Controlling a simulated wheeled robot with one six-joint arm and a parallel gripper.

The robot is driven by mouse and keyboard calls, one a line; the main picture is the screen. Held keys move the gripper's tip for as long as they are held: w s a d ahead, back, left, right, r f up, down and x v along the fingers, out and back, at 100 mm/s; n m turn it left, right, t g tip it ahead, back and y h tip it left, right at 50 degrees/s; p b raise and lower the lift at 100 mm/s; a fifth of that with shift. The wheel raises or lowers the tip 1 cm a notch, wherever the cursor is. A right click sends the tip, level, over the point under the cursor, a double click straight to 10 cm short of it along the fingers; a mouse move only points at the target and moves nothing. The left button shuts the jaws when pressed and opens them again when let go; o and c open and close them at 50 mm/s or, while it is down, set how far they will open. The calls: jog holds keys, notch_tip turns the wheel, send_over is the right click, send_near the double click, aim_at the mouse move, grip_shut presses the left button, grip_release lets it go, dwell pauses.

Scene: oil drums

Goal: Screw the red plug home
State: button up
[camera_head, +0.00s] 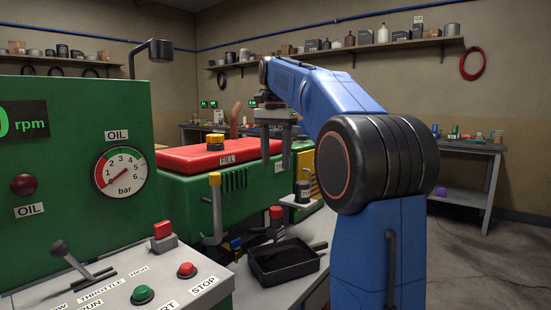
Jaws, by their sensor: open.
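A small red-topped piece (276,213) shows low beside the green engine (190,205), just behind the black drain pan. It may be the red plug; it is too small to tell whether it sits in a hole or lies loose. My gripper (275,150) points down in front of the red engine cover's right end, above and apart from the red-topped piece. The engine's lower side is partly hidden by the pan and the control panel.
The black drain pan (287,266) sits on the bench front. A yellow-topped upright rod (215,205) stands left of it. A yellow cap (215,142) sits on the red cover (190,157). The green control panel (75,180) fills the left; my blue arm blocks the right.

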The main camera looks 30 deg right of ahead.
aim_at(275, 208)
jog(key=shift+o, duration=0.2)
jog(key=shift+a, duration=0.1)
jog(key=shift+t+h, duration=0.4)
jog(key=shift+h, duration=0.4)
notch_tip(275, 208, down, 17)
jog(key=shift+r, duration=0.15)
dwell(0.4)
jog(key=c, duration=1.2)
jog(key=m, duration=0.5)
jog(key=shift+g, duration=0.4)
jog(key=shift+m, duration=0.7)
